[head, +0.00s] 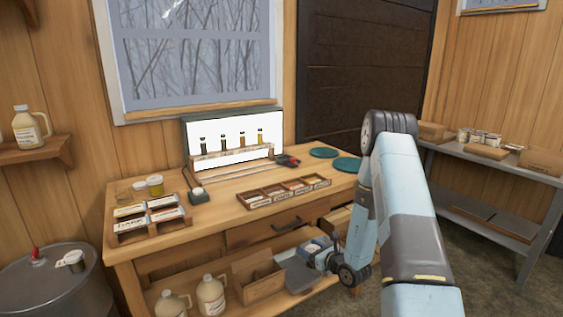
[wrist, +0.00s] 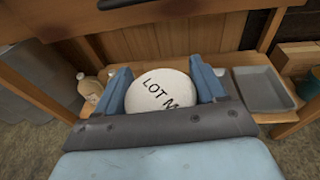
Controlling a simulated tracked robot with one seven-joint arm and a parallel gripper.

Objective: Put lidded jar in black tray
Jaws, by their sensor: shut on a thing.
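The lidded jar (wrist: 160,92) shows in the wrist view from above, as a round white lid with the black letters "LOT M"; its body is hidden below. My gripper (wrist: 163,82) is shut on it, with one blue finger on each side. In the head view my gripper (head: 319,252) is low at the workbench front, by the lower shelf, and the jar is too small there to make out well. A dark grey tray (wrist: 264,92) lies empty on the lower shelf, to the right of the jar in the wrist view and apart from it.
Several jugs (head: 211,297) and a wooden box (head: 258,276) stand on the lower shelf. The workbench top (head: 228,213) overhangs this shelf, and a drawer (head: 270,232) sits between them. A side bench (head: 480,168) with small goods stands at right.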

